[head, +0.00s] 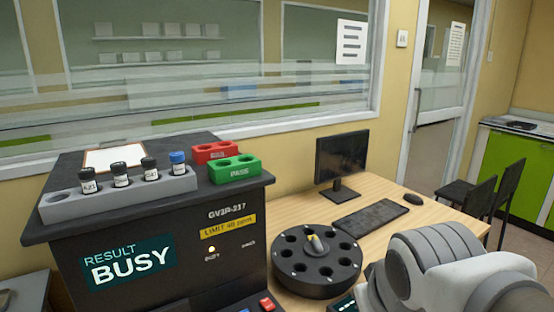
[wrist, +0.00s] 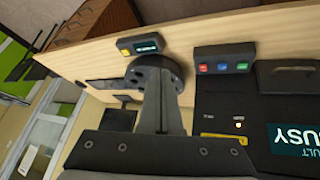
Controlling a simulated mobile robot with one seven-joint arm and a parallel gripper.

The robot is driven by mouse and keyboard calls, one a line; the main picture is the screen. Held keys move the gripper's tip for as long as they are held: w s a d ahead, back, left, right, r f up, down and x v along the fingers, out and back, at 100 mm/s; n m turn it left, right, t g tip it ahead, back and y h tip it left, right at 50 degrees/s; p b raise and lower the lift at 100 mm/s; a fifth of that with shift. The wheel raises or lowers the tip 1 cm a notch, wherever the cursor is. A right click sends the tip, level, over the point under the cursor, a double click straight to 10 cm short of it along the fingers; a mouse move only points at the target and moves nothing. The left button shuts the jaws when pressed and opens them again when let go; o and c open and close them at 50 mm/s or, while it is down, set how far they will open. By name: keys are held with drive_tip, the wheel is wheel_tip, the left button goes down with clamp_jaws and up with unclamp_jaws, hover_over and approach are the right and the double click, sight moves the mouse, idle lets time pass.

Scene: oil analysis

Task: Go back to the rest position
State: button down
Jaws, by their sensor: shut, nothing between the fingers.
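My gripper (wrist: 158,88) shows in the wrist view with its fingers together and nothing between them. It points toward the black round carousel (wrist: 172,72), which it partly hides. In the head view my white arm fills the lower right, and the fingers are out of the frame.
On the analyser stand a grey rack (head: 118,204) with several capped vials, a red holder (head: 210,152) and a green PASS holder (head: 234,169). A monitor (head: 342,158), keyboard (head: 371,220) and mouse (head: 413,198) occupy the table behind the carousel. Dark chairs (head: 480,193) stand at the right.

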drive_tip(key=s+m, duration=0.2)
drive_tip(key=s, duration=0.3)
wheel_tip(320, 180, up, 14)
drive_tip(key=p, duration=1.3)
drive_tip(key=shift+g+y, duration=0.3)
drive_tip(key=shift+g, duration=0.1)
drive_tip(key=shift+w+f, duration=0.1)
